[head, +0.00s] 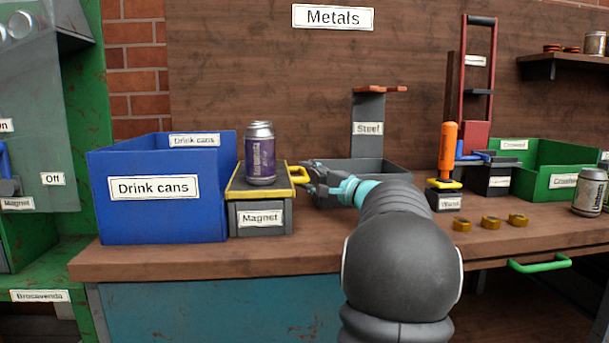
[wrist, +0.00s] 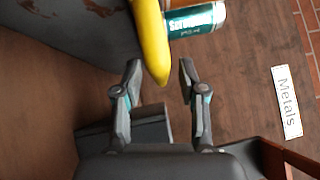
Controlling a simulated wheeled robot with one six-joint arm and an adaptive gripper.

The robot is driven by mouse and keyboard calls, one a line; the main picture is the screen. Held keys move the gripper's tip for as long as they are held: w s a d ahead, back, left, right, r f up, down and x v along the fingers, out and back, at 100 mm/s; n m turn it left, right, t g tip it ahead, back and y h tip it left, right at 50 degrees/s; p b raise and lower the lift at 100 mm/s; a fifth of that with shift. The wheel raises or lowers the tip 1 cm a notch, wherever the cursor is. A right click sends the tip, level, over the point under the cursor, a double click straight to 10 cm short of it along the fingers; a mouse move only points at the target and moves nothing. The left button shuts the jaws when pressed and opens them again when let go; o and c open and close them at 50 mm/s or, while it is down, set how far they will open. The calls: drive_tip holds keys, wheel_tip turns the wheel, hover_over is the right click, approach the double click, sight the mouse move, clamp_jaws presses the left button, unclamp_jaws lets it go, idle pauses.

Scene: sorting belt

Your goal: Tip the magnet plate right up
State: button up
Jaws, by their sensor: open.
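The magnet plate (head: 234,184) lies flat and level on the grey magnet block (head: 261,219), with yellow edging. Its yellow handle (head: 297,170) sticks out to the right. A purple can (head: 260,156) stands upright on the plate. My gripper (head: 308,181) is at the handle, reaching in from the right. In the wrist view the handle (wrist: 152,40) points down between the two open fingertips (wrist: 161,72), with a gap on both sides. A teal-labelled can (wrist: 194,20) shows beside the handle there; I cannot tell if it is the same can.
The blue drink cans bin (head: 155,215) stands left of the magnet block. The grey steel bin (head: 385,168) is behind my arm.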

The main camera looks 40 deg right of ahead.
drive_tip(key=shift+w+a+r, duration=0.1)
drive_tip(key=shift+w+a, duration=0.05)
drive_tip(key=shift+w, duration=0.3)
clamp_jaws()
drive_tip(key=shift+r, duration=0.1)
